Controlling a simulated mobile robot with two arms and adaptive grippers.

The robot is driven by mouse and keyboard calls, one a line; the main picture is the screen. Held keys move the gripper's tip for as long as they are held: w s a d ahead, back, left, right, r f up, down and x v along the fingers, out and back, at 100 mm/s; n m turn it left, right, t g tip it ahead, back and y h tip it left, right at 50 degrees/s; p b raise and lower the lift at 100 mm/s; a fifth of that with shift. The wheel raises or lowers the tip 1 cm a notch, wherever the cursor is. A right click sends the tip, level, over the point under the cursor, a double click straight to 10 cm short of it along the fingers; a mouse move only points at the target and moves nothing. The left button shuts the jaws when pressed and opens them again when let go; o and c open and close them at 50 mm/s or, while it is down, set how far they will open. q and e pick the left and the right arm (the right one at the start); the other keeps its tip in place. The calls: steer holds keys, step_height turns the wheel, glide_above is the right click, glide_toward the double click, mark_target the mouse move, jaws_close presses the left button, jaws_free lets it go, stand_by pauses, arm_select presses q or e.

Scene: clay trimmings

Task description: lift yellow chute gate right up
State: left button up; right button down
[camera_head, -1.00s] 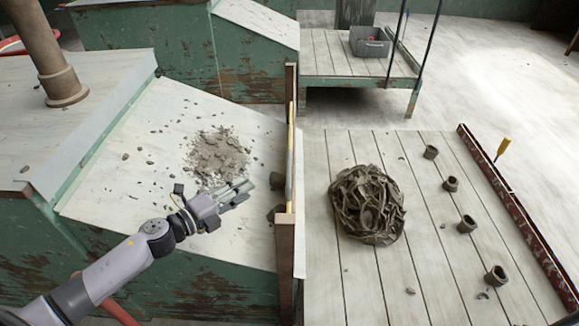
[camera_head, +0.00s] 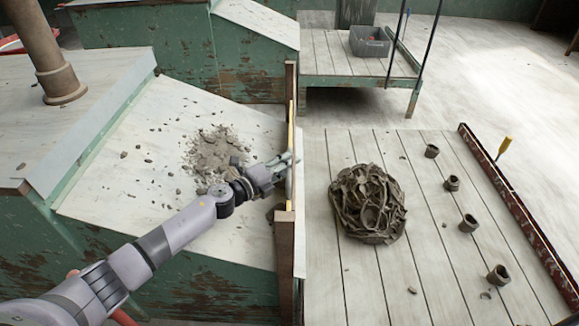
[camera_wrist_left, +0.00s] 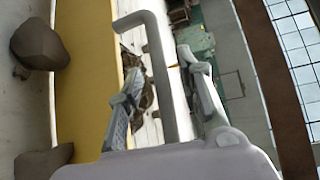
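The yellow chute gate (camera_head: 291,118) shows edge-on as a thin strip in the wooden frame at the chute's lower end. In the left wrist view the gate (camera_wrist_left: 82,75) is a broad yellow panel with a grey bent handle (camera_wrist_left: 158,60) beside it. My left gripper (camera_head: 288,161) is at the gate. In the wrist view its fingers (camera_wrist_left: 160,68) are apart, one on each side of the handle bar; I cannot tell whether either touches it. The handle is not clear in the head view. My right gripper is not in view.
Clay crumbs (camera_head: 213,150) lie on the chute slope, and dark lumps (camera_wrist_left: 40,45) sit beside the gate. Right of the wooden post (camera_head: 285,260), a plank deck holds a clay heap (camera_head: 368,205) and several small clay pieces. A grey bin (camera_head: 369,42) stands at the back.

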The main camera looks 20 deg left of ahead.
arm_select(q)
steer(key=shift+w+d, duration=0.3)
steer(key=shift+w, duration=0.15)
jaws_close()
steer(key=shift+f, duration=0.1)
stand_by(0.6)
